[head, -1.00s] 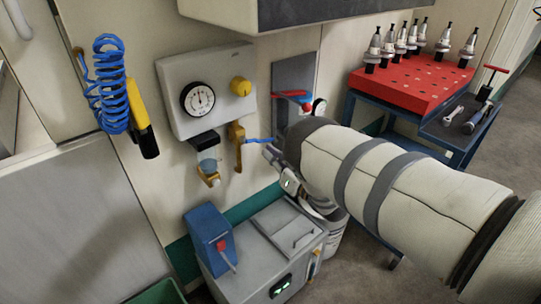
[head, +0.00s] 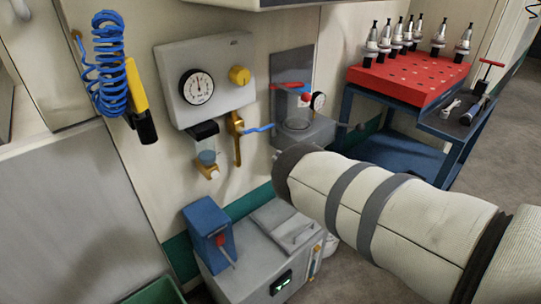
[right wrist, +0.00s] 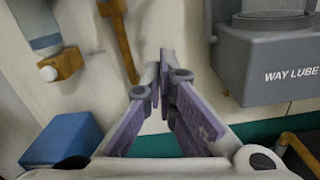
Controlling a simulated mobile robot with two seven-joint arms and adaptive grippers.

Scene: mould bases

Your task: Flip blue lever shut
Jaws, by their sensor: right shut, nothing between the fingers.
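The blue lever (head: 259,129) sticks out to the right from a brass valve (head: 237,125) under the gauge panel. The lever runs roughly level, across the upright brass pipe. In the right wrist view the brass pipe (right wrist: 122,40) shows at the top, but the lever is not clearly visible. My left gripper is out of view.
A gauge panel (head: 205,79) with a yellow knob sits above the valve. A grey WAY LUBE unit (right wrist: 265,75) with a red lever (head: 291,86) is to the right. A filter bowl (head: 207,157) hangs left. A grey cabinet (head: 262,262) with a blue box (head: 207,230) stands below.

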